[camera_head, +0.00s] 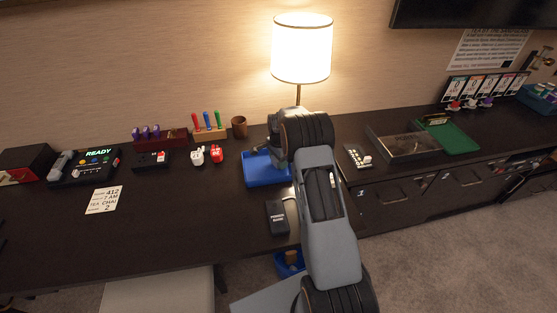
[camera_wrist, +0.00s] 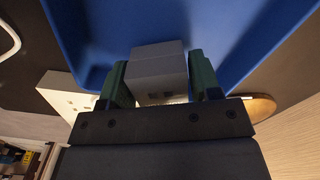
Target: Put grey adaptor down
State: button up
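The grey adaptor (camera_wrist: 158,66) is a small block with dark slots on its near face, seen in the wrist view. My gripper (camera_wrist: 159,72) has green fingers, one on each side of the adaptor, closed against it. The adaptor is over the blue tray (camera_wrist: 120,28); I cannot tell whether it touches the tray floor. In the head view the blue tray (camera_head: 262,172) sits on the dark counter below the lamp, and my arm covers its right part. My gripper's fingers and the adaptor are hidden there.
A lit lamp (camera_head: 301,50) stands behind my arm. A black box (camera_head: 277,217) lies in front of the tray. Red and white figures (camera_head: 207,155) stand to its left. A white socket block (camera_wrist: 62,95) is beside the tray. The counter's left front is mostly clear.

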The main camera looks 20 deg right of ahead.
jog(key=o, duration=0.3)
jog(key=shift+r, duration=0.1)
notch_tip(320, 180, up, 11)
jog(key=shift+r, duration=0.1)
jog(key=s+a+r+n+t, duration=0.2)
jog(key=s+a+r+n, duration=0.6)
jog(key=s+r, duration=0.4)
jog(key=s+a+f+n, duration=0.1)
jog(key=s+n, duration=0.3)
jog(key=s, duration=0.5)
jog(key=s+a+f+n+t, duration=0.1)
jog(key=s+a+n, duration=0.2)
jog(key=s, duration=0.6)
jog(key=shift+a+n+t, duration=0.2)
jog(key=shift+n+t, duration=0.1)
jog(key=shift+n, duration=0.2)
